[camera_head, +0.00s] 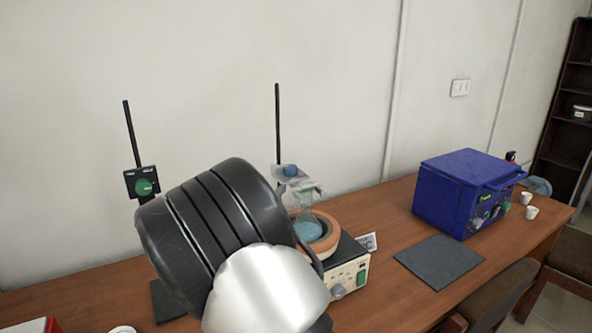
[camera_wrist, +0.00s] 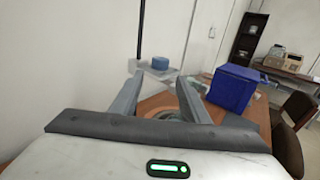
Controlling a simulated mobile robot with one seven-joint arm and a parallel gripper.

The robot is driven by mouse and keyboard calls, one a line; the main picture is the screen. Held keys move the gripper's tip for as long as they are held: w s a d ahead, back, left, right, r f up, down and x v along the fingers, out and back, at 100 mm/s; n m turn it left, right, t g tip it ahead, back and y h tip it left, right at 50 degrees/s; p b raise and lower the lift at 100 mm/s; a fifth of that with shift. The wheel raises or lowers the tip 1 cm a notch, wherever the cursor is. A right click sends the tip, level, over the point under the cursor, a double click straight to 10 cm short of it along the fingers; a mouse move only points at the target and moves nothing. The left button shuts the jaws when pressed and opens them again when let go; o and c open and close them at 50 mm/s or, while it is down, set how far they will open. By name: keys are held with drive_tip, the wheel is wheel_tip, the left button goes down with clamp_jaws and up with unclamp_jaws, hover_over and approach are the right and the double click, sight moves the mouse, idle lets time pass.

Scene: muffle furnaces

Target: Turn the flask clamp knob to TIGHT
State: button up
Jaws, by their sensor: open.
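A blue knob (camera_head: 290,170) sits on a grey clamp (camera_head: 286,180) on a thin black rod above a glass flask (camera_head: 307,229) with blue liquid. The flask rests in an orange-rimmed heating mantle (camera_head: 331,245). In the wrist view, the blue knob (camera_wrist: 160,62) appears ahead, between and just beyond the fingertips of my gripper (camera_wrist: 160,76). My gripper is open and empty, apart from the knob as far as I can tell. In the head view my arm hides the gripper. Any marking on the knob is too small to read.
A green knob (camera_head: 144,187) on a dark box is on another rod (camera_head: 131,135) at left. A blue furnace (camera_head: 465,192) stands at right, with a dark mat (camera_head: 439,261) before it and white cups (camera_head: 531,212) beside it. The wall is close behind.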

sight(289, 166)
drive_tip(key=x, duration=1.4)
drive_tip(key=shift+w+d, duration=0.15)
drive_tip(key=shift+w, duration=0.15)
drive_tip(key=c, duration=0.8)
drive_tip(key=r+m+h+p, duration=0.1)
drive_tip(key=p, duration=0.1)
drive_tip(key=shift+h+p, duration=0.3)
drive_tip(key=shift+p, duration=0.05)
drive_tip(key=shift+w+f+m+g+h, duration=0.1)
drive_tip(key=shift+f+m+g+h, duration=0.2)
drive_tip(key=shift+m+g+h, duration=0.45)
drive_tip(key=shift+m+g+h+b, duration=0.45)
drive_tip(key=shift+m+g+h, duration=0.4)
drive_tip(key=shift+h, duration=0.7)
drive_tip(key=shift+m, duration=0.3)
